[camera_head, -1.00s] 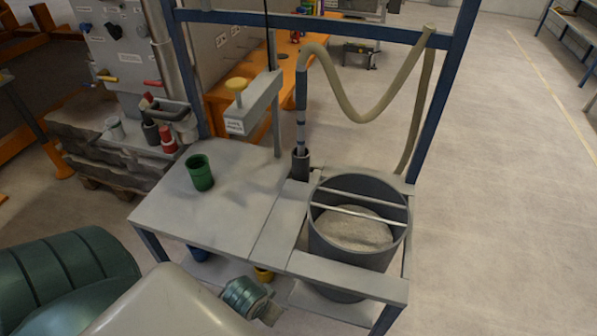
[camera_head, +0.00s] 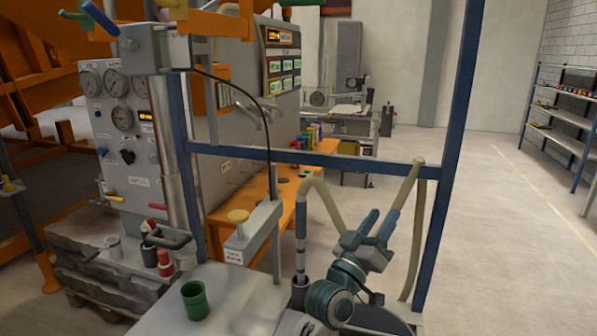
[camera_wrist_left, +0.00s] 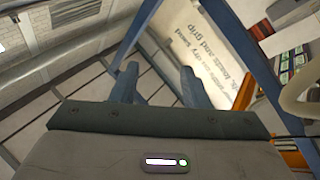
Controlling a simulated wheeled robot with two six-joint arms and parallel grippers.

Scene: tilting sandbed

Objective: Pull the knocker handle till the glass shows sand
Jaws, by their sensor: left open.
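My left gripper (camera_head: 378,222) is raised in front of the hose at the lower right, its two blue fingers apart and empty. The same fingers show apart in the left wrist view (camera_wrist_left: 160,88), with nothing between them. Several coloured handles are at the upper left, among them a blue one (camera_head: 99,17) and a green one (camera_head: 74,20); I cannot tell which handle is the knocker. My left gripper is well to the right of them and lower. I cannot make out the glass or any sand. My right gripper is not in view.
A blue frame (camera_head: 320,160) crosses behind the bench. A yellow knob (camera_head: 238,216) tops a grey arm on the bench, near a green cup (camera_head: 194,300). A beige hose (camera_head: 322,196) hangs beside my left arm. Open floor lies to the right.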

